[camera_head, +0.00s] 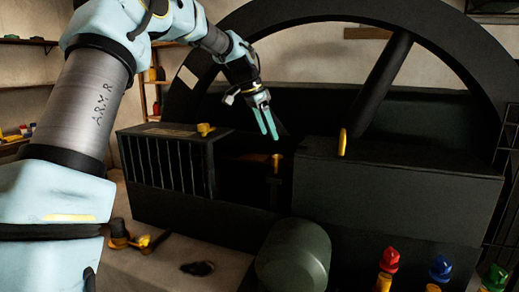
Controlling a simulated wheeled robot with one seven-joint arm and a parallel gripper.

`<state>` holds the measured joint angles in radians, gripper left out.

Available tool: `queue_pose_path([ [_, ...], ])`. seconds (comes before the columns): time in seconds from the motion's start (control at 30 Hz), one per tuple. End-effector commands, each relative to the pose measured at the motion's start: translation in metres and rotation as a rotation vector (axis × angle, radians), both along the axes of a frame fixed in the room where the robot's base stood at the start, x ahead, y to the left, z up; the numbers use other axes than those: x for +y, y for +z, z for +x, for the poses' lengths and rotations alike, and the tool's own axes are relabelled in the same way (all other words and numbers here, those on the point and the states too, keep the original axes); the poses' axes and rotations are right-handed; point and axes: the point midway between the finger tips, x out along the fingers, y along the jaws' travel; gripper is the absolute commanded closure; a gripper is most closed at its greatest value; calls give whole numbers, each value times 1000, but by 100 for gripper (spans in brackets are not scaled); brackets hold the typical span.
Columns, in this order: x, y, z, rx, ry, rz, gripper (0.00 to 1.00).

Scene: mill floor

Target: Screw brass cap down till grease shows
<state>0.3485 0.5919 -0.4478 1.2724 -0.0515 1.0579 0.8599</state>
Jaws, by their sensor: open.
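My gripper (269,135) is in the upper middle of the head view, with its two teal fingers pointing down, slightly apart and empty. A small brass-coloured piece (275,160) sits on a dark upright post just below the fingertips. A gap shows between it and the fingers, but I cannot tell the depth. Another brass-coloured fitting (205,129) sits on top of the slatted dark housing (165,160), left of my gripper. I cannot tell which of these is the brass cap. No grease can be made out.
A large dark spoked wheel (285,14) rises behind. A dark box (400,180) with an upright brass-coloured piece (343,142) stands right. A dark green rounded cylinder (293,258) is in front. Red (389,259), blue (440,268) and green (495,277) topped items stand lower right.

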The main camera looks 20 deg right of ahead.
Motion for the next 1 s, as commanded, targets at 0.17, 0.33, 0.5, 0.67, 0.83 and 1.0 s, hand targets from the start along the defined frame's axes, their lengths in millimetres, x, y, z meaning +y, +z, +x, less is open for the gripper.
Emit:
queue_pose_path([
  [0.17, -8, -16, 0, 3, -4, 1, 19],
  [0.33, -20, -45, -1, 4, -4, 1, 19],
  [0.5, -31, -72, 0, 3, -2, 1, 19],
  [0.67, -38, -89, 1, 1, -1, 0, 19],
  [0.83, -41, -97, 1, 0, 0, -1, 19],
  [1.0, -41, -98, 1, -1, 0, -1, 19],
])
